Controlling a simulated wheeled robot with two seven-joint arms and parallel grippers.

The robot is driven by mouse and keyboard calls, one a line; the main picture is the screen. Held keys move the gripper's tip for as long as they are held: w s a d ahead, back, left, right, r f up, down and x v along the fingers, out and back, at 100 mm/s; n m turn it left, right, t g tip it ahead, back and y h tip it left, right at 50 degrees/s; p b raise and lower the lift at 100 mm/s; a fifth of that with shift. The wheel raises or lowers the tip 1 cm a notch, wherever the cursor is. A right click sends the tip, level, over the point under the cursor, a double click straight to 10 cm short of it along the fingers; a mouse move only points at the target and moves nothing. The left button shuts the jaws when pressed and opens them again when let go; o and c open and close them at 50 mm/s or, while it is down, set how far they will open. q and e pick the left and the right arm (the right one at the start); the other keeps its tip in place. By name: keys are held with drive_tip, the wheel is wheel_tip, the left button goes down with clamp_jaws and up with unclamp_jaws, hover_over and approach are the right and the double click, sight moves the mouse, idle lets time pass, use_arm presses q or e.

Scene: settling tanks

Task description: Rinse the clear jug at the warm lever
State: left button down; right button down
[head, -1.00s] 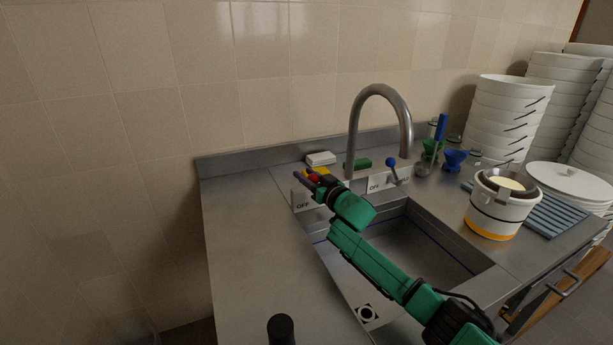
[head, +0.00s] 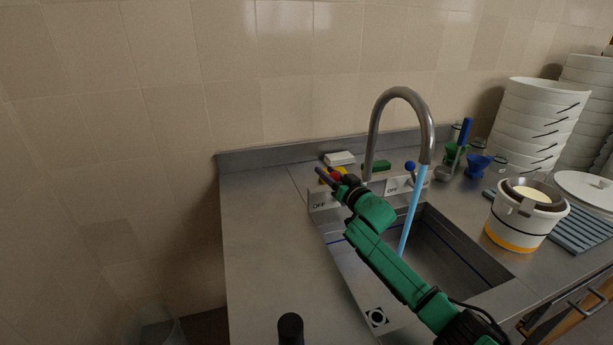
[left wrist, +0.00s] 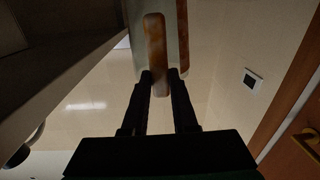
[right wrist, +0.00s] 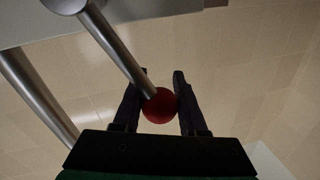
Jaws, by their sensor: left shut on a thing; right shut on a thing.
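My right gripper (head: 331,177) is at the left lever behind the sink, beside an "OFF" plate. The right wrist view shows its fingers (right wrist: 160,90) around the lever's red knob (right wrist: 160,106). A pale blue water stream (head: 411,215) runs from the tall curved tap (head: 401,91) into the sink (head: 455,249). My left gripper (left wrist: 160,78) shows only in its wrist view, shut on the amber-brown handle of the clear jug (left wrist: 156,45). In the head view a faint see-through shape, apparently the jug (head: 163,331), shows at the lower left edge, away from the sink.
A blue-knobbed lever (head: 411,167) stands right of the tap base. A white pot (head: 522,220) stands on the right counter near a blue rack (head: 580,230), with stacked white bowls (head: 540,120) behind.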

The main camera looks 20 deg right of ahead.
drive_tip(key=shift+d+r, duration=0.1)
drive_tip(key=shift+d, duration=0.35)
drive_tip(key=shift+c, duration=2.3)
unclamp_jaws()
drive_tip(key=shift+a, duration=0.25)
use_arm(q)
drive_tip(key=shift+s+d+r, duration=0.1)
drive_tip(key=shift+d+r, duration=0.1)
drive_tip(key=shift+d, duration=0.15)
use_arm(e)
drive_tip(key=shift+s+d, duration=0.1)
drive_tip(key=shift+d, duration=0.05)
drive_tip(key=shift+s, duration=0.1)
use_arm(q)
wheel_tip(320, 180, down, 2)
drive_tip(key=b, duration=0.2)
drive_tip(key=shift+f+b, duration=0.15)
drive_tip(key=shift+b, duration=0.15)
use_arm(e)
drive_tip(key=s+d, duration=0.1)
drive_tip(key=s, duration=1)
drive_tip(key=shift+s+d+f, duration=0.2)
drive_tip(key=shift+s+d, duration=0.1)
drive_tip(key=shift+s, duration=0.05)
